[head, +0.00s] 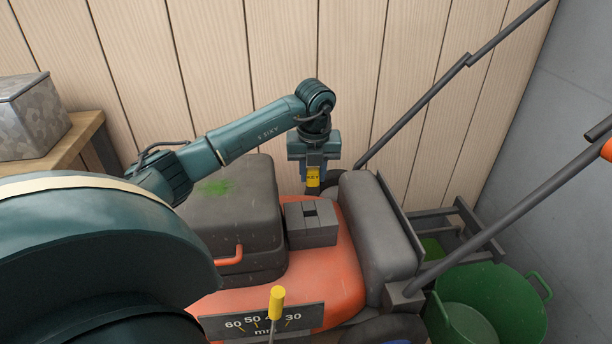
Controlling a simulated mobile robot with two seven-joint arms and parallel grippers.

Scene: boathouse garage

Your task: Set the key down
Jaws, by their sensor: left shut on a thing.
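My left gripper (314,167) points down above the back part of an orange lawn mower (335,275). It is shut on a small yellow key (313,179) with dark lettering. The key hangs just behind a grey block (322,237) with a dark slot in its top, on the mower's deck. I cannot tell whether the key touches anything below it. My right gripper is not in view.
A dark grey engine cover (235,215) and a rounded grey housing (380,230) flank the block. Handlebars rise on the right. A yellow-knobbed lever (277,303) stands in front. A green tub (515,310) is at lower right, a metal box (30,125) on a wooden bench at left.

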